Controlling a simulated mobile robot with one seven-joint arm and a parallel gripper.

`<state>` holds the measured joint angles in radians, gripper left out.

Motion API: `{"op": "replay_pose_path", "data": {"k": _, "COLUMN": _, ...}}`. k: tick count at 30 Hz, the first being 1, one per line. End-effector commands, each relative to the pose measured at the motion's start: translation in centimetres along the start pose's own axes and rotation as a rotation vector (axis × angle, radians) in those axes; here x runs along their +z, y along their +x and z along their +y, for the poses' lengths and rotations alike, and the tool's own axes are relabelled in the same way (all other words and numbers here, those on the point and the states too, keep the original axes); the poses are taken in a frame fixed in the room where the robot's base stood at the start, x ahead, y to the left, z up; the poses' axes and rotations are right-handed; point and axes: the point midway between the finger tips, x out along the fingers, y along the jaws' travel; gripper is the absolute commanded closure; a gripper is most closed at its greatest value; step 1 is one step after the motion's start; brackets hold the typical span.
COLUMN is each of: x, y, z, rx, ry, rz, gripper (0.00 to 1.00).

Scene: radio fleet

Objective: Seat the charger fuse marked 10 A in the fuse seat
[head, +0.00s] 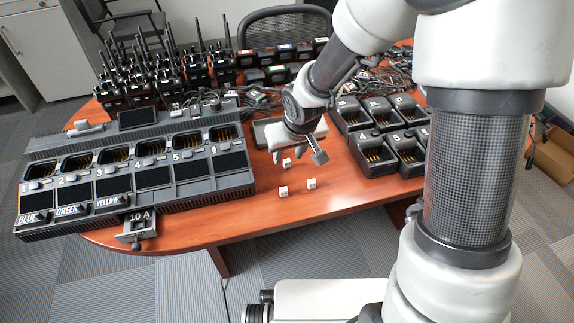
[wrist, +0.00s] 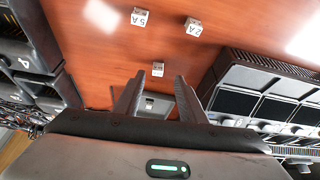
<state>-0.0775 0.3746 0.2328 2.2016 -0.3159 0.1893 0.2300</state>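Three small white fuse cubes sit on the table. In the wrist view one reads 5 A (wrist: 140,17), one reads 2 A (wrist: 193,26), and the third (wrist: 158,68), nearest my gripper, has a mark too small to read. In the head view the third fuse (head: 287,162) is just below my gripper (head: 289,154), with the other two nearer the front edge. My gripper (wrist: 158,84) is open and empty, above the table. A small drawer-like unit labelled 10 A (head: 138,224) sticks out from the charger's front; its interior is hard to make out.
The long multi-bay charger (head: 128,186) fills the table's left. Single chargers (head: 381,152) stand at the right. Several radios (head: 180,72) stand at the back. A grey box (head: 265,132) lies behind my gripper. The table front around the fuses is clear.

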Motion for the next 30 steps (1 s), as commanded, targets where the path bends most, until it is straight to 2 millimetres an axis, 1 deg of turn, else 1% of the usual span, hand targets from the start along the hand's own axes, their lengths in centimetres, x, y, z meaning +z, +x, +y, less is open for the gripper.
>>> {"op": "replay_pose_path", "data": {"k": 1, "x": 0.2, "y": 1.3, "z": 0.2, "rx": -0.001, "ry": 0.001, "rz": -0.003, "gripper": 0.62}}
{"op": "replay_pose_path", "data": {"k": 6, "x": 0.1, "y": 3.6, "z": 0.4, "rx": -0.001, "ry": 0.000, "rz": -0.004, "gripper": 0.62}}
{"op": "replay_pose_path", "data": {"k": 9, "x": -0.1, "y": 4.1, "z": 0.4, "rx": 0.000, "ry": 0.000, "rz": -0.002, "gripper": 0.62}}
{"op": "replay_pose_path", "data": {"k": 16, "x": -0.1, "y": 4.0, "z": 0.4, "rx": 0.000, "ry": 0.001, "rz": -0.001, "gripper": 0.62}}
{"op": "replay_pose_path", "data": {"k": 20, "x": -0.1, "y": 4.0, "z": 0.4, "rx": 0.000, "ry": 0.000, "rz": -0.001, "gripper": 0.84}}
{"op": "replay_pose_path", "data": {"k": 21, "x": -0.1, "y": 4.0, "z": 0.4, "rx": 0.000, "ry": 0.000, "rz": -0.001, "gripper": 0.91}}
{"op": "replay_pose_path", "data": {"k": 23, "x": -0.1, "y": 4.0, "z": 0.4, "rx": 0.000, "ry": 0.000, "rz": -0.001, "gripper": 1.00}}
{"op": "replay_pose_path", "data": {"k": 30, "x": -0.1, "y": 4.0, "z": 0.4, "rx": 0.000, "ry": 0.000, "rz": -0.001, "gripper": 1.00}}
